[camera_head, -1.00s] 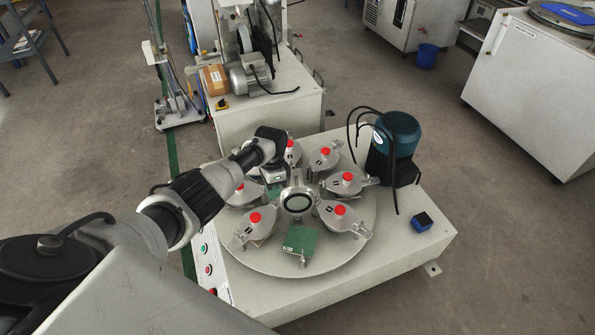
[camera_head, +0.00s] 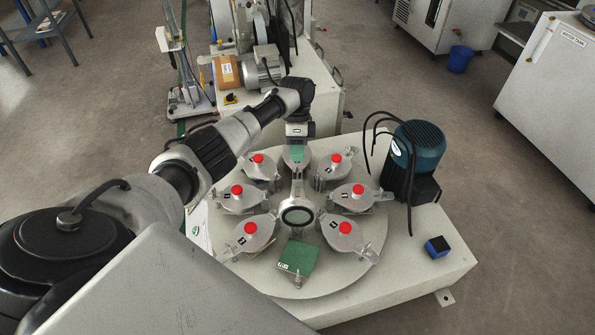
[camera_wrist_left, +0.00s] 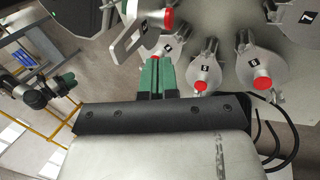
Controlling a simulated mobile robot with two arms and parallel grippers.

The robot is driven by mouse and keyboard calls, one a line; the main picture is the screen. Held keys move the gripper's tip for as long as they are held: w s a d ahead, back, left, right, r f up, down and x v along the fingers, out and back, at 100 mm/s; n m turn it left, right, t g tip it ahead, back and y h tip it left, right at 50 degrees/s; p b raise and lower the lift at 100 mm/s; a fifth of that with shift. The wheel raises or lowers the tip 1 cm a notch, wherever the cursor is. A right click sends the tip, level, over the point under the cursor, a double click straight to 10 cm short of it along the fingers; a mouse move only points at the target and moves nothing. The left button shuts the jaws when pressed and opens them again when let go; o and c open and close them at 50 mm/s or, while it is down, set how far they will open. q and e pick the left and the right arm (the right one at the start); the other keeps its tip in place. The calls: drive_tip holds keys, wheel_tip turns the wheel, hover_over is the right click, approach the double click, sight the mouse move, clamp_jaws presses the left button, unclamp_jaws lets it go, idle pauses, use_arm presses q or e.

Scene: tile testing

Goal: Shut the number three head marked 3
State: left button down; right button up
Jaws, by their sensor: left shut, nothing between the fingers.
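The round turntable (camera_head: 350,268) carries several grey heads with red knobs. One head (camera_head: 297,216) stands raised near the middle, its round underside towards the head camera; I take it as number 3, but its number is unreadable. Its green tile (camera_head: 296,258) lies uncovered at the front. My left gripper (camera_head: 297,154) is shut and empty, pointing down behind the raised head, over the back of the turntable. In the left wrist view its green fingers (camera_wrist_left: 157,72) are together, just below a raised part with a red knob (camera_wrist_left: 166,18). My right gripper is not in view.
Lowered heads surround the raised one, including those at left (camera_head: 238,200) and right (camera_head: 355,197). A blue motor (camera_head: 418,146) with black cables stands at the right, and a small blue-black box (camera_head: 437,246) lies on the machine's top. A cardboard box (camera_head: 227,72) sits behind.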

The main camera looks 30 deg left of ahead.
use_arm(q)
drive_tip(key=shift+s+d+f+p, duration=0.2)
drive_tip(key=shift+s+d+f, duration=0.1)
drive_tip(key=shift+s+d, duration=0.3)
drive_tip(key=shift+s+d+f+p, duration=0.15)
drive_tip(key=shift+s+d+f, duration=0.2)
drive_tip(key=shift+s, duration=0.45)
drive_tip(key=shift+s+d+f+p, duration=0.25)
drive_tip(key=shift+s+d, duration=0.25)
drive_tip(key=shift+s, duration=0.2)
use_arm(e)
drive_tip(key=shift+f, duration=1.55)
